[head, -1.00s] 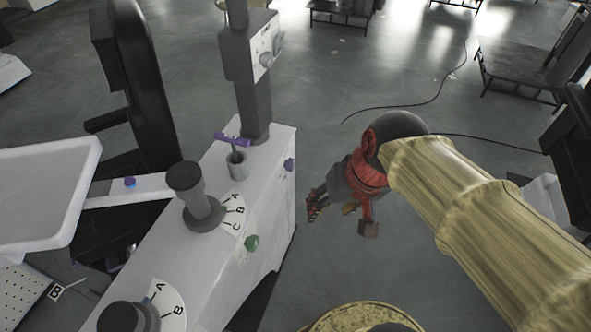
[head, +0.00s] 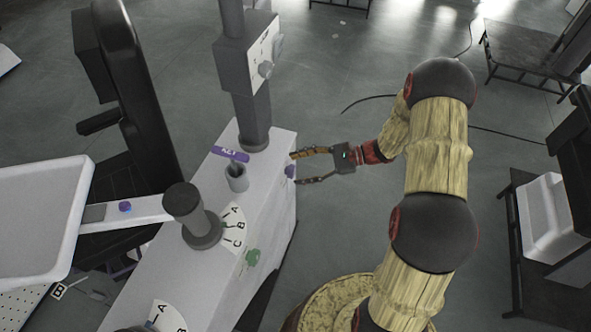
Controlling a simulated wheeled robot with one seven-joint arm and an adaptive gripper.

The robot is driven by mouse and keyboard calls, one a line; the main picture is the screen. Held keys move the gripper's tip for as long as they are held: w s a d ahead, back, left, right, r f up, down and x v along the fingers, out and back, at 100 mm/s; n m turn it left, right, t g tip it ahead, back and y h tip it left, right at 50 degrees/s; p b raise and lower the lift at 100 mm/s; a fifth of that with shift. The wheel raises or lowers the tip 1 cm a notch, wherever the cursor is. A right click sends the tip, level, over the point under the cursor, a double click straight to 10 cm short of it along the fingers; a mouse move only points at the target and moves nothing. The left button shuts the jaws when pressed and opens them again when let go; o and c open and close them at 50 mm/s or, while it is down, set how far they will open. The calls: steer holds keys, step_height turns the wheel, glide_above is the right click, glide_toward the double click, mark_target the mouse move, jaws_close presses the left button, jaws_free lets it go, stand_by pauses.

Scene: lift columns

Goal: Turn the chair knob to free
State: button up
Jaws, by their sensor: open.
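A white console (head: 165,270) runs across the lower left and carries several knobs; I cannot tell from labels which is the chair knob. A small purple knob (head: 290,171) sits on the console's right side face. My gripper (head: 296,168) is open, its fingers pointing left, one on each side of this purple knob in the picture. I cannot tell whether they touch it. A green knob (head: 252,257) is lower on the same face. A grey knob (head: 265,69) with a dial is on the column box. A black chair (head: 140,95) stands behind the console.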

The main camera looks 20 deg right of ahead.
mark_target(294, 172)
steer(key=w+d+f+m+t+p, duration=0.1)
steer(key=d+f+m+t, duration=0.25)
steer(key=f, duration=0.25)
steer(key=w+d+f+m+t, duration=0.1)
steer(key=d+f+m+t, duration=0.25)
steer(key=f, duration=0.25)
steer(key=shift+m, duration=0.5)
steer(key=b+x, duration=0.1)
steer(key=x, duration=0.7)
steer(key=shift+w+r, duration=0.1)
steer(key=shift+c, duration=1.4)
steer(key=c, duration=0.8)
